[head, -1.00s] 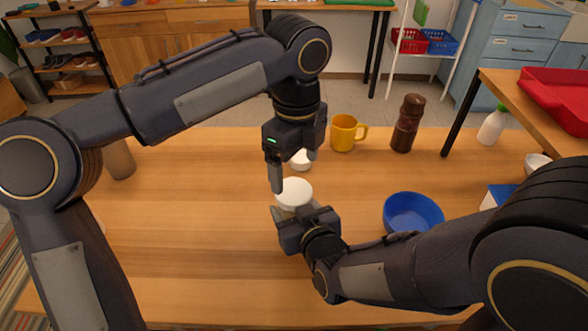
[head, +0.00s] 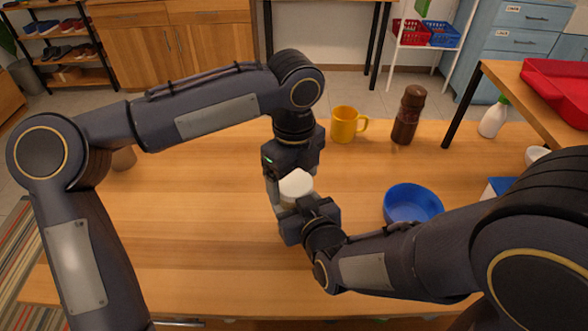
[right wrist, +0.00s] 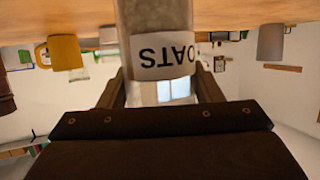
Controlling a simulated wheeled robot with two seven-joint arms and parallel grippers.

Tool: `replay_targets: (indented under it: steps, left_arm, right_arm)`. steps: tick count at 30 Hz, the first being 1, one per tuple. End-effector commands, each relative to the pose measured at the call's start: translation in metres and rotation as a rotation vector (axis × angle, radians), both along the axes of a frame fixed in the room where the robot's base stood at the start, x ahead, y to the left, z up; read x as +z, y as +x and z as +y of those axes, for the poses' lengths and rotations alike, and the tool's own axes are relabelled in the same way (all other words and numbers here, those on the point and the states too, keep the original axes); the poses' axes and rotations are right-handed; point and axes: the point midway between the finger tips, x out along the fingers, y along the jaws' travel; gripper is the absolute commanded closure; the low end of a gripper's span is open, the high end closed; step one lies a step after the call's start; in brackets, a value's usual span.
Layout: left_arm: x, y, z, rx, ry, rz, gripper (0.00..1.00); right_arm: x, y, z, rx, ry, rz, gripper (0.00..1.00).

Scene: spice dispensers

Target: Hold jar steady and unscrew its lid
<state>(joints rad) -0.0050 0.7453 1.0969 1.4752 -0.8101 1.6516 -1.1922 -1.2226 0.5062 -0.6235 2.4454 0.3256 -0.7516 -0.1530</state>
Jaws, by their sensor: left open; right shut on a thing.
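The jar stands on the wooden table with its white lid (head: 296,183) on top. In the right wrist view the jar (right wrist: 157,48) is upside down in the picture and shows an OATS label. My right gripper (head: 298,208) is shut on the jar's body from the front. My left gripper (head: 292,186) points down from above. Its fingers are open and straddle the lid, one at the left and one at the right side. Whether the fingers touch the lid cannot be told. Most of the jar body is hidden in the head view.
A yellow mug (head: 344,125) and a brown shaker bottle (head: 408,116) stand behind. A blue bowl (head: 412,203) sits close to the right, near my right forearm. The table's left half (head: 180,220) is mostly clear.

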Motion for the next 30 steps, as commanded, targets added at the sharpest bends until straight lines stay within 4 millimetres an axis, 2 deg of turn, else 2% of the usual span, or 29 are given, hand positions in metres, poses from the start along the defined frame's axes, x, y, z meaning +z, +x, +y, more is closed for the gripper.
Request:
replay_targets:
  steps: [4,5,15,17,24,30]
  left_arm:
    - [0.0001,0.0000,0.0000,0.000,0.000,0.000,0.17]
    - [0.0001,0.0001,-0.0001,0.000,0.000,0.000,0.20]
    - [0.0003,0.0001,-0.0001,0.000,0.000,0.000,0.63]
    - [0.0004,0.0000,0.0000,0.013,0.000,0.000,0.63]
    - [0.0009,0.0001,-0.0001,0.288,-0.001,-0.001,0.63]
    - [0.0006,0.0002,0.0001,0.300,-0.001,0.000,0.63]
  right_arm:
    - [0.0002,0.0000,0.0001,0.000,0.000,-0.001,1.00]
    - [0.0002,0.0000,0.0001,0.000,0.000,-0.001,1.00]
    - [0.0002,0.0000,0.0001,0.000,0.000,-0.001,1.00]
    - [0.0002,0.0000,0.0001,0.000,0.000,-0.001,1.00]
    - [0.0002,0.0000,0.0001,0.000,0.000,-0.001,1.00]
    - [0.0002,0.0000,0.0001,0.000,0.000,-0.001,1.00]
